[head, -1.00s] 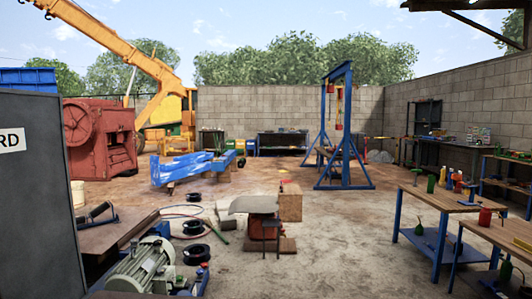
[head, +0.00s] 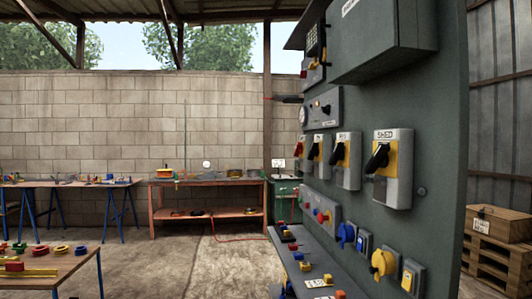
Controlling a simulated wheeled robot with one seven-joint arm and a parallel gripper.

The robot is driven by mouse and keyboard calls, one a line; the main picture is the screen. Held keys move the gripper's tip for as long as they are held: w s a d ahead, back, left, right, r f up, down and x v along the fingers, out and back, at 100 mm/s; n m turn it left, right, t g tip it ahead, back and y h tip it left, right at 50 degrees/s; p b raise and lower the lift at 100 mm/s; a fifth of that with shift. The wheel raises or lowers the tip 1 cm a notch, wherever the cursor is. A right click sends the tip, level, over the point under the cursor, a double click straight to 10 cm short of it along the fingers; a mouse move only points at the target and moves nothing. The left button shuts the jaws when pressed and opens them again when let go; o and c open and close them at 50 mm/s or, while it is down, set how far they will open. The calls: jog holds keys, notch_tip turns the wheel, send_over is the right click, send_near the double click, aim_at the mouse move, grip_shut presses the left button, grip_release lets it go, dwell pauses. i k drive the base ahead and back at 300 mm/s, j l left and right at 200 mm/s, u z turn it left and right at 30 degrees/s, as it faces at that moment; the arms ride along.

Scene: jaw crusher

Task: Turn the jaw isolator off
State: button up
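A row of isolator switches runs along a dark grey-green panel (head: 438,120) on the right, seen at a steep angle. The nearest is a grey box with a yellow plate and black handle, labelled SHED (head: 398,188). Beyond it are a similar switch with a black handle (head: 348,175), another with a black handle (head: 319,160), and a far one with a red handle (head: 300,146). The labels on the farther switches are too small to read, so I cannot tell which is the jaw isolator. My gripper is not in view.
A sloping desk (head: 310,268) with coloured buttons juts out below the switches. Blue and yellow sockets (head: 383,263) sit low on the panel. A workbench (head: 205,182) stands by the back wall, and a table (head: 50,268) is at front left. Bare floor lies between.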

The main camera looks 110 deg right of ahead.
aim_at(314, 151)
jog(key=l+z, duration=0.4)
jog(key=i+l+z, duration=0.1)
jog(key=l+z, duration=0.25)
jog(key=i+l+z, duration=0.15)
jog(key=l+z, duration=0.25)
jog(key=i+l+z, duration=0.15)
jog(key=z, duration=0.2)
jog(key=i+l+z, duration=0.2)
jog(key=z, duration=0.2)
jog(key=l, duration=0.1)
